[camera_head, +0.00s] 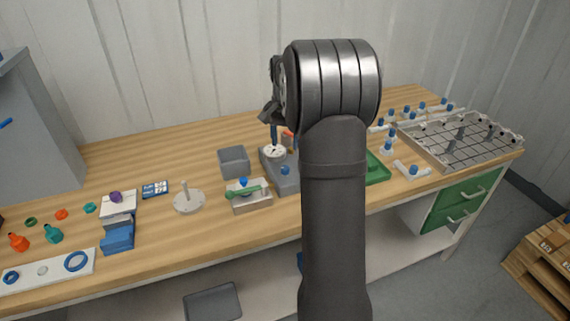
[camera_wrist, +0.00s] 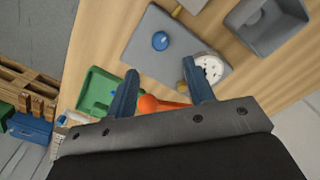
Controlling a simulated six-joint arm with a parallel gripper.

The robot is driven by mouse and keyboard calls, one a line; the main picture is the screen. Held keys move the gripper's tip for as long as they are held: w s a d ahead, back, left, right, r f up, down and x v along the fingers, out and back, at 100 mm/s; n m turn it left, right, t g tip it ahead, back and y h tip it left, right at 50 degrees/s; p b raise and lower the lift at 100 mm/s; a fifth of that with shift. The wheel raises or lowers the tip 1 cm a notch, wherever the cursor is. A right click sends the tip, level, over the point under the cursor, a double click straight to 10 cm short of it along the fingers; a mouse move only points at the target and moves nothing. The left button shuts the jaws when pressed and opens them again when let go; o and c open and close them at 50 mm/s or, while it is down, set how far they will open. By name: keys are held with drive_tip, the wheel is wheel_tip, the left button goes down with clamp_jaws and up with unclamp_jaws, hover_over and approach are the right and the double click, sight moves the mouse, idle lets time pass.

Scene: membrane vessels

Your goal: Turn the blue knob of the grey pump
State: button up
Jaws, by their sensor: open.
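The grey pump (camera_head: 285,185) stands on the wooden bench, partly hidden behind my arm. It has a round blue knob (camera_head: 285,170) near its front and a white dial gauge (camera_head: 273,151) behind that. In the wrist view the pump's flat grey top (camera_wrist: 150,62) shows the blue knob (camera_wrist: 160,41) and the gauge (camera_wrist: 209,68). My gripper (camera_wrist: 160,70) is open, with its two blue fingers apart and nothing held. The knob lies beyond the fingertips, not between them. In the head view my gripper (camera_head: 274,140) is above the pump near the gauge, mostly hidden by my wrist.
An orange part (camera_wrist: 160,104) shows between the fingers in the wrist view, apparently lower down. A green tray (camera_head: 377,169) lies right of the pump. A wire rack (camera_head: 460,140) is far right.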

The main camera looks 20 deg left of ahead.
sight(285, 167)
wheel_tip(285, 167, down, 9)
drive_tip(key=shift+f, duration=0.15)
drive_tip(key=c, duration=1)
drive_tip(key=shift+n, duration=0.7)
drive_tip(key=o, duration=1)
wheel_tip(285, 167, up, 18)
drive_tip(key=shift+f, duration=0.25)
